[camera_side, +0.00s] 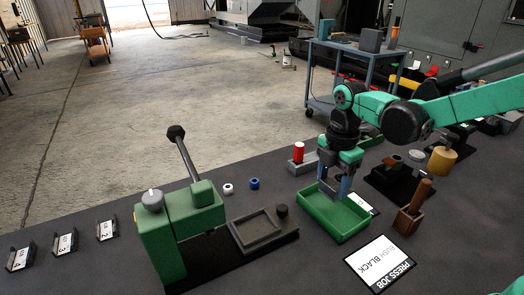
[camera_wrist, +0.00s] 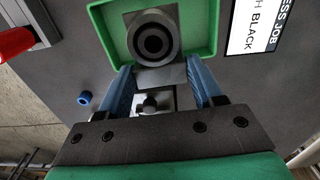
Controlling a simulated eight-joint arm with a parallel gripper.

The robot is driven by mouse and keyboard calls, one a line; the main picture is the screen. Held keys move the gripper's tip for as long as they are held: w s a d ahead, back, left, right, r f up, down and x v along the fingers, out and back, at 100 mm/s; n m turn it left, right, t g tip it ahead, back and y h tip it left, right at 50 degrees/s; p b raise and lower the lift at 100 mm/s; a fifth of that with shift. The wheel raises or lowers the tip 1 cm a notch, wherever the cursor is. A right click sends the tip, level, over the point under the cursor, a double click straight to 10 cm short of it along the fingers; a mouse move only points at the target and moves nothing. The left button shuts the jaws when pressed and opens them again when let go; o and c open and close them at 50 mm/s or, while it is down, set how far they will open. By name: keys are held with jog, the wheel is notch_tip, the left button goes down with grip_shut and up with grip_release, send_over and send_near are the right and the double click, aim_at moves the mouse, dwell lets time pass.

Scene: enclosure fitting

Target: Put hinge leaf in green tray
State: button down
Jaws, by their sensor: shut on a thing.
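The green tray (camera_side: 340,230) lies on the dark bench, and its rim also shows in the wrist view (camera_wrist: 207,52). My gripper (camera_side: 334,188) is over the tray, pointing down. In the wrist view its two blue fingers (camera_wrist: 160,72) are shut on a grey metal piece (camera_wrist: 158,76), which I take to be the hinge leaf. A dark round ring sits at the far end of this piece, against the tray floor in the picture. I cannot tell whether the piece touches the floor. In the side view the fingers mostly hide it.
A green press (camera_side: 180,235) with a lever stands left of the tray, with a dark fixture beside it. A brown-handled block (camera_side: 411,215) and a white press-job card (camera_side: 381,264) lie to the right and front. Small blue and white rings lie behind the press.

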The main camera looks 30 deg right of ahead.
aim_at(325, 215)
jog(key=shift+f, duration=3)
jog(key=shift+f, duration=0.1)
jog(key=shift+c, duration=0.7)
grip_release()
